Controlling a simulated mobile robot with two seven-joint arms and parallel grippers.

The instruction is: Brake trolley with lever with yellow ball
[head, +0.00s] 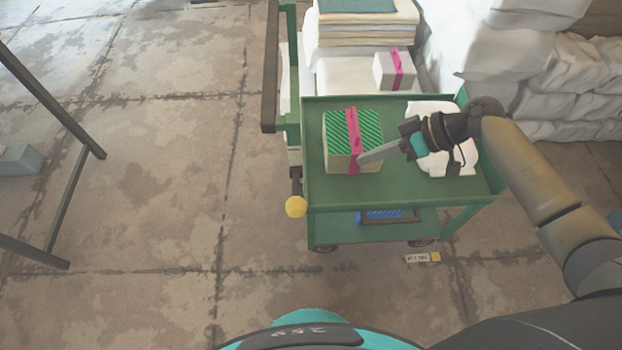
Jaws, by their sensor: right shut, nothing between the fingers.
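The green trolley (400,195) stands in the middle right of the head view, with a top tray and a lower shelf. A lever (295,181) with a yellow ball (296,207) at its end hangs at the trolley's near left corner. My right gripper (361,159) is over the top tray, beside the box with the pink band, and points left. It is shut and empty, well to the right of the yellow ball and apart from it. I cannot tell whether it touches the box. My left gripper is not in view.
A green-striped box (341,128) with a pink band and a white bundle (428,110) lie on the top tray. A blue item (382,214) lies on the lower shelf. White sacks (570,75) are stacked at the right. The floor left of the trolley is clear up to a dark metal frame (62,195).

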